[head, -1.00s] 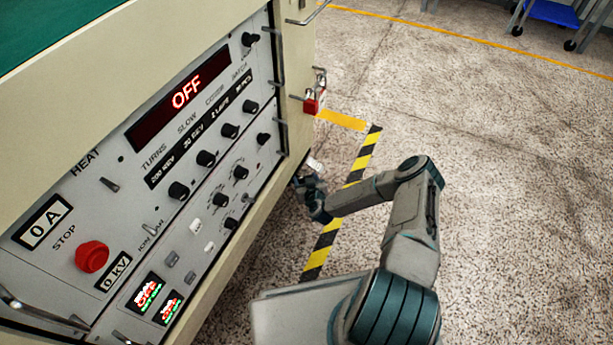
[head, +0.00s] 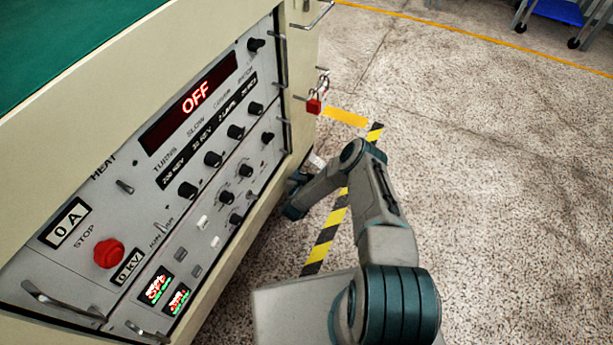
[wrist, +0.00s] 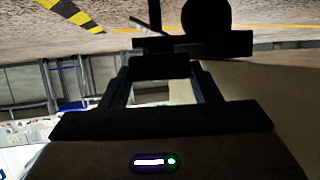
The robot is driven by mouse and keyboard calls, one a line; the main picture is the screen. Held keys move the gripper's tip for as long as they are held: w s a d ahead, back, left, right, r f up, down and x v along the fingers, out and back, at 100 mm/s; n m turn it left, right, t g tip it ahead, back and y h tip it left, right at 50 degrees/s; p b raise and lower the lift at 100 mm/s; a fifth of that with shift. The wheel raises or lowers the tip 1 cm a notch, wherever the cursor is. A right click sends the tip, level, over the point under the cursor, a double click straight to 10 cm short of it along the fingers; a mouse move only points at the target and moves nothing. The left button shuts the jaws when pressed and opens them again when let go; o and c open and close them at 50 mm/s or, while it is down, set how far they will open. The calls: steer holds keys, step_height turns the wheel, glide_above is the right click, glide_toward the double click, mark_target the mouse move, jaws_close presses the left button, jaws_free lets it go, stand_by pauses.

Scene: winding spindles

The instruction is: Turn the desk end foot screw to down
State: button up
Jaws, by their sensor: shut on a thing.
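In the wrist view, my gripper (wrist: 160,68) has its two fingers reaching up toward a dark bar and is shut on it. The bar, with a dark round piece (wrist: 207,14) just beyond, appears to be the desk end foot screw; it is dark, so its exact turn cannot be read. In the head view, my arm's end is low beside the cream desk's right end (head: 293,45), and my wrist and arm links hide the fingers and the foot screw.
The desk front carries a control panel with knobs, a red stop button (head: 108,253) and an OFF display (head: 196,97). A red padlock (head: 314,106) hangs on the desk end. Yellow-black tape (head: 327,235) marks the floor; open floor lies to the right.

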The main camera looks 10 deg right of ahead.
stand_by(0.4)
steer(key=o, duration=1)
steer(key=shift+d, duration=0.1)
steer(key=shift+f, duration=0.1)
